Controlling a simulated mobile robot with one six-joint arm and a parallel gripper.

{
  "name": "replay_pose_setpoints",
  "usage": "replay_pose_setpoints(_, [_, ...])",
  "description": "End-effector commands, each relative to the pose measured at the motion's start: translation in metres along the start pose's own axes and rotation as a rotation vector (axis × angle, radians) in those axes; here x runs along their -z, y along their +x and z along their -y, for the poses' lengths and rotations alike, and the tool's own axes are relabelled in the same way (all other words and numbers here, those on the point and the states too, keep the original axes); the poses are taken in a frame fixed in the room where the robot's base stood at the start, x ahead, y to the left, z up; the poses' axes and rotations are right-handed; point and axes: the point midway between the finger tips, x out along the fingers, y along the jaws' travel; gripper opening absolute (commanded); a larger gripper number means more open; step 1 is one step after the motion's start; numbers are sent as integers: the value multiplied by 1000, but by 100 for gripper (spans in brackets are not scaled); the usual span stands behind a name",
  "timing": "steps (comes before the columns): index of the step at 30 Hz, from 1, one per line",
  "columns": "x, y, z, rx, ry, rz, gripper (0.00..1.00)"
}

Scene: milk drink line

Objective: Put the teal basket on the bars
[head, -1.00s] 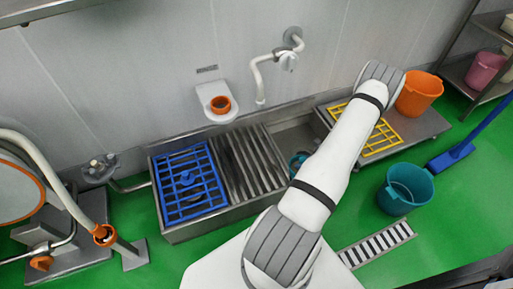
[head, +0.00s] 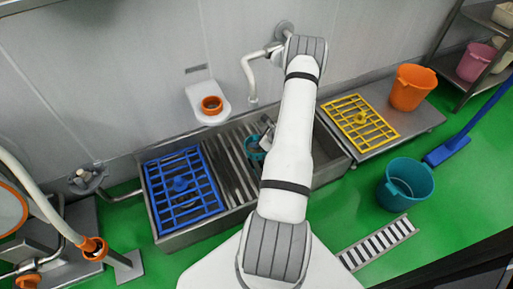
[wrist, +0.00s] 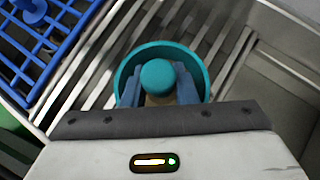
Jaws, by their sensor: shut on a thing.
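The teal basket (head: 252,148) is a small round teal tub with a knob in its middle. In the wrist view the basket (wrist: 199,62) shows its rim behind my fingers. My gripper (head: 264,141) is shut on its knob, one finger on each side in the wrist view (wrist: 158,86). The metal bars (head: 229,172) lie across the sink, right of the blue grid. They also show in the wrist view (wrist: 103,62), beneath and around the basket. The basket is over the right part of the bars. I cannot tell whether it touches them. My arm hides part of it.
The blue grid (head: 185,190) lies left of the bars. A yellow grid (head: 360,122) lies on the bench at right, near an orange bucket (head: 411,88). A wall spout (head: 250,82) hangs behind the sink. A teal bucket (head: 404,184) stands on the floor.

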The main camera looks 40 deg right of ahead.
Motion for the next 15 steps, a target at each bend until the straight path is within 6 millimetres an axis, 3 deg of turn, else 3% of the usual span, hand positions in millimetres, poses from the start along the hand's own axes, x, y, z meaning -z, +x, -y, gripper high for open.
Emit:
replay_pose_setpoints(4, [-2, 7, 0, 1, 2, 0, 0])
replay_pose_setpoints(11, [21, 29, 0, 0, 1, 0, 0])
replay_pose_setpoints(15, [21, 28, 0, 1, 1, 1, 0])
